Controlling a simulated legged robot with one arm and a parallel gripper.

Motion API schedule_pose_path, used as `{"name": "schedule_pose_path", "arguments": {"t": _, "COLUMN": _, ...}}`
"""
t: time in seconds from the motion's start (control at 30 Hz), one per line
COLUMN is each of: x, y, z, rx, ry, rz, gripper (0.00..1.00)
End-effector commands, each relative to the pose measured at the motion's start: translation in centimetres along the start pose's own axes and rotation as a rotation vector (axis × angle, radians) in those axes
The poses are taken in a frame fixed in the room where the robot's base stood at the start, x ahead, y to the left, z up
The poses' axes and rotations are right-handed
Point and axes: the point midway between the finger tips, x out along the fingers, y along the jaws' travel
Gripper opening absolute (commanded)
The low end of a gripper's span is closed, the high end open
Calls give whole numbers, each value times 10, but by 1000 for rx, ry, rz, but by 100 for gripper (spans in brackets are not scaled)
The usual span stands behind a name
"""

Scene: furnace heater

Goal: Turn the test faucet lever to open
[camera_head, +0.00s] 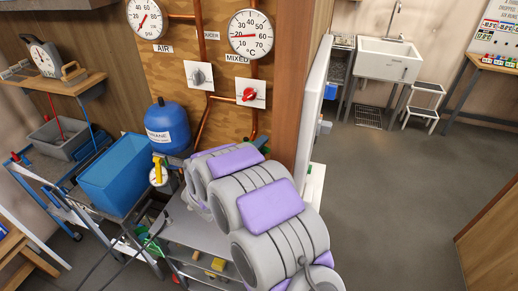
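I cannot tell for certain which part is the test faucet lever. On the wooden panel, a red valve handle (249,94) sits on a white plate under the gauge marked MIXED (251,34). A small round dial with a yellow top (158,172) stands in front of the blue tank. My grey and purple arm covers the lower right of the panel and part of the bench. My gripper does not show; the arm hides whatever lies behind it.
A grey metal bench (194,232) with lower shelves stands by my arm. A blue bin (114,175) and a blue tank (167,126) are at its left. Copper pipes (199,130) run down the panel. A white sink (388,60) stands far back; open floor lies at right.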

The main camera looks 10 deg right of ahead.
Motion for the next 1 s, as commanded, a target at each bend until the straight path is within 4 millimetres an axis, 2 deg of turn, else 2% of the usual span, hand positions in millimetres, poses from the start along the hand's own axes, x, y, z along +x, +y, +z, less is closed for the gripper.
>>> {"name": "schedule_pose_path", "arguments": {"t": 0.13, "x": -5, "y": -1, "z": 0, "rx": 1, "ry": 1, "rz": 0, "gripper": 38}}
{"name": "schedule_pose_path", "arguments": {"t": 0.27, "x": -21, "y": -1, "z": 1, "rx": 2, "ry": -1, "rz": 2, "gripper": 38}}
{"name": "schedule_pose_path", "arguments": {"t": 1.0, "x": -148, "y": 2, "z": 3, "rx": -1, "ry": -5, "rz": 3, "gripper": 38}}
